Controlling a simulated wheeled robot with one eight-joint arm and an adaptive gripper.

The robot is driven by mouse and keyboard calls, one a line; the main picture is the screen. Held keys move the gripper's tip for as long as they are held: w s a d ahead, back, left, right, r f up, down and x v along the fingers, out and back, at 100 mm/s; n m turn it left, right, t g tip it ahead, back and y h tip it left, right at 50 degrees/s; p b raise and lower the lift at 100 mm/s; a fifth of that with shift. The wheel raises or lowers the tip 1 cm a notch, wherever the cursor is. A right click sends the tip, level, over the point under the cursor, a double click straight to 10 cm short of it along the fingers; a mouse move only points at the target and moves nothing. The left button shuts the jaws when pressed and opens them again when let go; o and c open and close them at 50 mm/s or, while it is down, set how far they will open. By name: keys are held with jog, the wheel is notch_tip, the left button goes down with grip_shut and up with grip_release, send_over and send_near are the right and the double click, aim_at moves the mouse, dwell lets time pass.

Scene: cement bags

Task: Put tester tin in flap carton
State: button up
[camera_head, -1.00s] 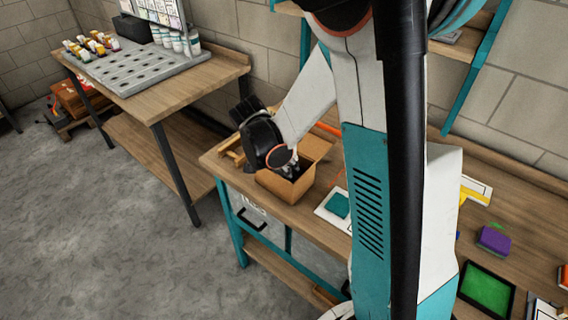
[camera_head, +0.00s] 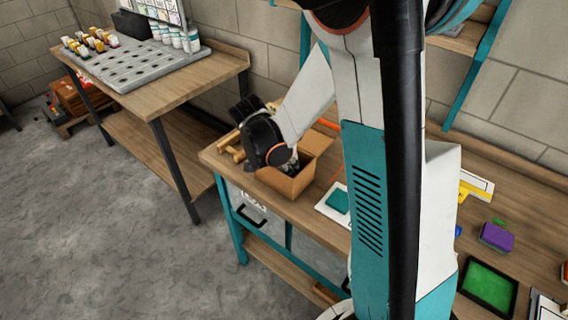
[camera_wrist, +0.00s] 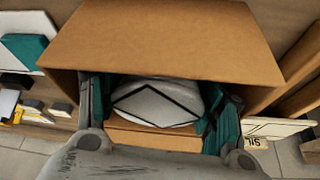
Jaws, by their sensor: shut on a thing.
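The flap carton (camera_head: 289,186) is a brown cardboard box with its flap up, standing on the wooden workbench in the head view. It also shows in the wrist view, where its raised flap (camera_wrist: 165,42) fills the upper middle. My gripper (camera_head: 288,165) is over and partly inside the carton's opening. In the wrist view my gripper (camera_wrist: 158,108) has its teal-padded fingers on either side of a pale, rounded tin (camera_wrist: 157,103) with a dark diamond outline, taken as the tester tin. The tin is inside the box opening, its lower part hidden. In the head view the arm hides it.
A white board with a teal pad (camera_head: 337,202) lies right of the carton. A purple sponge (camera_head: 496,237) and a green tray (camera_head: 488,288) lie farther right. A second table (camera_head: 178,86) with a grey rack stands at the left.

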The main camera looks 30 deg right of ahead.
jog(key=shift+f+b, duration=0.6)
jog(key=shift+f, duration=0.15)
jog(key=o, duration=1.1)
jog(key=shift+c, duration=0.2)
jog(key=o, duration=0.5)
jog(key=shift+o, duration=0.2)
jog(key=shift+r, duration=0.2)
jog(key=shift+r, duration=0.15)
